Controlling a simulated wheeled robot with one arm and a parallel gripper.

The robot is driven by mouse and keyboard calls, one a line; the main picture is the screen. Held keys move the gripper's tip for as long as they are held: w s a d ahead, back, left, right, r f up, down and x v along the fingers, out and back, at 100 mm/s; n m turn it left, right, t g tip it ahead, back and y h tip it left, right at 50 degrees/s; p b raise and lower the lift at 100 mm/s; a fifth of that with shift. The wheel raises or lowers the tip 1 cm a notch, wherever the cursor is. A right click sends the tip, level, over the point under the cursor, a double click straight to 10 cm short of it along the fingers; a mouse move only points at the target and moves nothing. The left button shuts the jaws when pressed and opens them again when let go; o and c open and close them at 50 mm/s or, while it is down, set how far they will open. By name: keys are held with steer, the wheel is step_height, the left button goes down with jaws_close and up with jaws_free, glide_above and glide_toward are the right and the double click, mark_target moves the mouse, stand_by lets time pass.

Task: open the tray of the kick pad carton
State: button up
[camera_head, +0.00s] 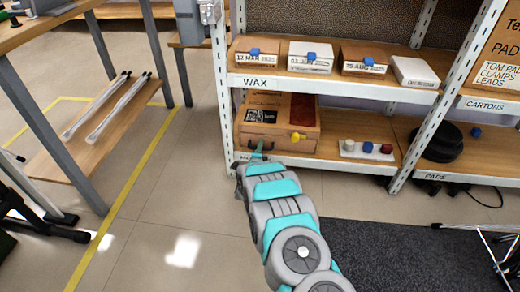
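A brown carton (302,112) with printed labels on top sits on the lower shelf; its lettering is too small to read fully, so I cannot confirm it as the kick pad carton. Its front has a dark handle (262,145) at the left and a yellow knob (298,136) at the right. No opened tray shows. My gripper (258,152) is small in view, right at the carton's front by the handle. I cannot tell whether it touches the handle or how its fingers are set. My arm hides the shelf edge below.
On the upper shelf marked WAX (335,80) stand several small boxes. Right of the carton is a white tray (350,155) with small coloured blocks. A shelf post (440,110) and black pads (440,145) lie further right. A dark mat (400,250) covers floor.

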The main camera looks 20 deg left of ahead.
jaws_close()
stand_by(1.4)
